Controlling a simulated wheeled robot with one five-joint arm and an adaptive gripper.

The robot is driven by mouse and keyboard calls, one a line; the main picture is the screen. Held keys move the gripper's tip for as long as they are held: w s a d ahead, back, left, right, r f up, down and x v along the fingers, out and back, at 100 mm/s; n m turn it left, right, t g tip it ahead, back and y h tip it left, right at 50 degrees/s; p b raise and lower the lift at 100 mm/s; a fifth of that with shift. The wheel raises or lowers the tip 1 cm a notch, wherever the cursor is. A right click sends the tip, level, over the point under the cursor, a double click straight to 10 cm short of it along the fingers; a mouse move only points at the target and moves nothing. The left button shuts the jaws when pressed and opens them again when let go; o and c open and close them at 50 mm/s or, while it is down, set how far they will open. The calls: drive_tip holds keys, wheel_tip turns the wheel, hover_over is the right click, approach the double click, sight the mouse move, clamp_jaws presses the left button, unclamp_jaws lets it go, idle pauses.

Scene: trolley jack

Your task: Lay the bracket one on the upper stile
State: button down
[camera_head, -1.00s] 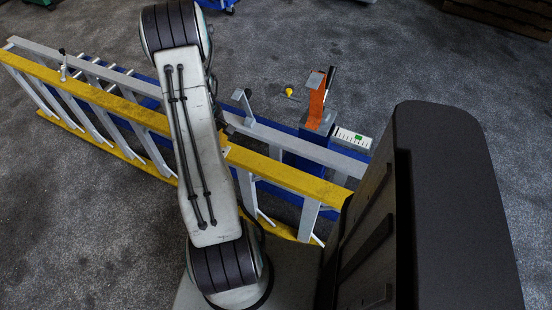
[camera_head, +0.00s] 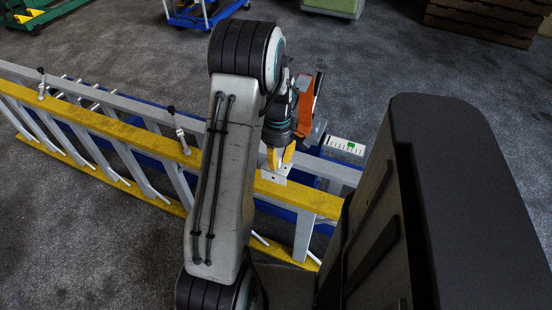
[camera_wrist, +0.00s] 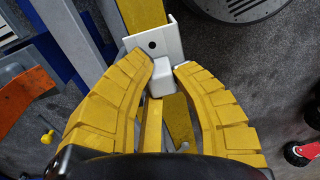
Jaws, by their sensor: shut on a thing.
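My gripper (camera_head: 279,158) is shut on a pale grey bracket (camera_head: 277,173), over the yellow upper stile (camera_head: 115,127) of the ladder lying on its side. In the wrist view, the yellow fingers (camera_wrist: 163,70) grip the bracket's raised block. Its flat plate with a dark hole (camera_wrist: 150,42) lies across the line of the yellow stile (camera_wrist: 141,12). Whether the plate touches the stile or hangs just above it, I cannot tell. My forearm hides part of the stile in the head view.
Clamps with black handles (camera_head: 41,84) (camera_head: 181,132) stand along the ladder. A grey rail (camera_head: 125,102) runs behind it. Trolleys (camera_head: 203,14) stand at the back.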

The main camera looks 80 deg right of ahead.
sight(277, 188)
drive_tip(key=shift+f+b, duration=3.95)
drive_tip(key=shift+f, duration=1.5)
drive_tip(key=shift+f, duration=0.3)
drive_tip(key=shift+a+f+b, duration=0.1)
drive_tip(key=shift+f+b, duration=0.3)
drive_tip(key=shift+b, duration=0.1)
drive_tip(key=c, duration=1.3)
unclamp_jaws()
drive_tip(key=o, duration=0.4)
drive_tip(key=shift+c, duration=0.2)
drive_tip(key=shift+r, duration=0.1)
drive_tip(key=r, duration=1.2)
drive_tip(key=shift+d, duration=0.4)
